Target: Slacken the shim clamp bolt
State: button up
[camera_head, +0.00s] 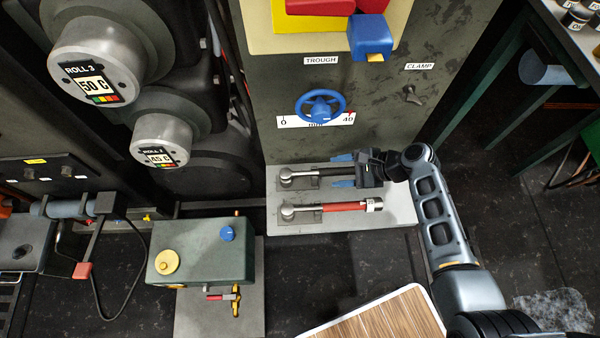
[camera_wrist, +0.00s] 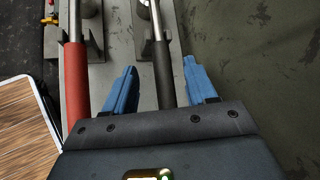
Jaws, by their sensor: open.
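Two long-handled wrenches lie side by side on a light grey shelf (camera_head: 398,219): a black-handled wrench (camera_head: 307,173) behind and a red-handled wrench (camera_head: 335,207) in front. My gripper (camera_head: 342,171) is open at the handle end of the black-handled wrench. In the wrist view its blue fingers (camera_wrist: 160,68) stand apart, one on each side of the black handle (camera_wrist: 163,78); contact cannot be told. The red handle (camera_wrist: 75,85) is outside the fingers, to the left. A small dark clamp fitting (camera_head: 411,95) is under the CLAMP label on the grey panel. No label reads shim clamp bolt.
A blue handwheel (camera_head: 320,106) is on the panel above the shelf. Left are a green box (camera_head: 200,250) with yellow and blue knobs and metal rolls (camera_head: 95,60). A wood-topped surface (camera_head: 375,318) is in front. A green-legged table (camera_head: 500,85) stands right.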

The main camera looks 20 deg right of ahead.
aim_at(331, 171)
jog(key=shift+x, duration=1.95)
jog(key=shift+r, duration=0.1)
jog(key=shift+c, duration=0.4)
grip_shut()
